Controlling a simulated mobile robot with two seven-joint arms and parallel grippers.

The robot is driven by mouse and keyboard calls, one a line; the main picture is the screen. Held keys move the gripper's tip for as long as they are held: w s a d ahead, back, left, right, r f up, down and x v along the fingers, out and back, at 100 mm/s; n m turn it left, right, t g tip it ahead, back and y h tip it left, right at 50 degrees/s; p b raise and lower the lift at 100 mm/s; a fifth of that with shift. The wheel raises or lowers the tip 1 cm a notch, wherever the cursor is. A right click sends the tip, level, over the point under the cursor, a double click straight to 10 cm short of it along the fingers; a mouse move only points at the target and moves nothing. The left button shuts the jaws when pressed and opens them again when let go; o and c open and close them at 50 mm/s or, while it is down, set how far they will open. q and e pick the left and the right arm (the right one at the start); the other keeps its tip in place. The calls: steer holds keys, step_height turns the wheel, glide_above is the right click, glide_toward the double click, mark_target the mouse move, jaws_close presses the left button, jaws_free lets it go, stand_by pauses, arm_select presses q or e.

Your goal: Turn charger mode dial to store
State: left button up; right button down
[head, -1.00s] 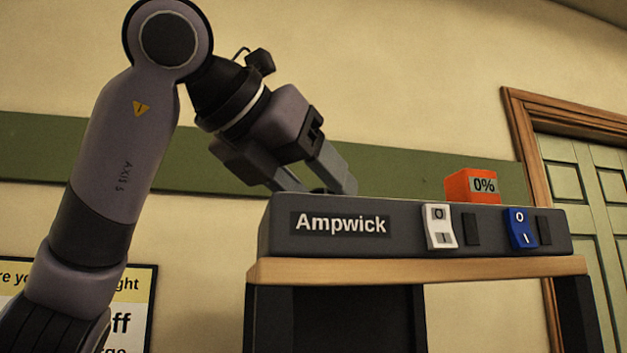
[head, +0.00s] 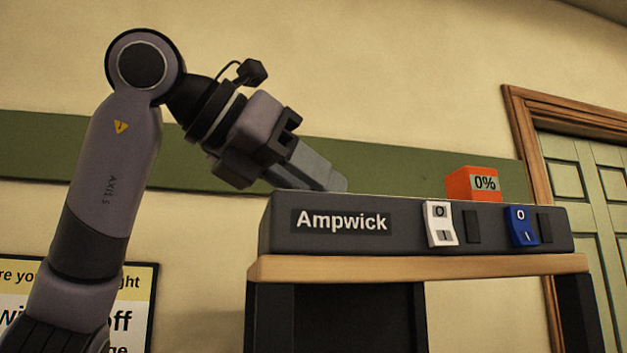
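The charger is a long dark grey unit (head: 405,222) labelled "Ampwick", on a wooden shelf top. My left gripper (head: 335,184) comes in from the upper left, with its fingertips at the top left edge of the charger. The fingers overlap from this side, so the gap between them does not show. No mode dial or dial marking can be made out; the fingers and the charger's top edge hide what is there. My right gripper is out of view.
On the charger's front are a white rocker switch (head: 440,223) and a blue rocker switch (head: 521,226). An orange block reading "0%" (head: 472,185) stands on top at the right. A partly covered sign (head: 135,310) and a green door (head: 590,190) are behind.

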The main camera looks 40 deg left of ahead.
arm_select(q)
steer(key=m+h, duration=0.1)
steer(key=m+g+h, duration=0.1)
steer(key=m+h, duration=0.1)
steer(key=m+g+h, duration=0.1)
steer(key=shift+w+a+h, duration=0.2)
steer(key=shift+a+h, duration=0.1)
steer(key=shift+h, duration=0.1)
steer(key=shift+w+a+m+g+h, duration=0.15)
steer(key=shift+m+g+h, duration=1.15)
steer(key=shift+m+g, duration=0.8)
steer(key=shift+m, duration=0.3)
steer(key=o, duration=1.1)
steer(key=shift+c, duration=0.2)
steer(key=shift+a, duration=0.1)
steer(key=v, duration=0.7)
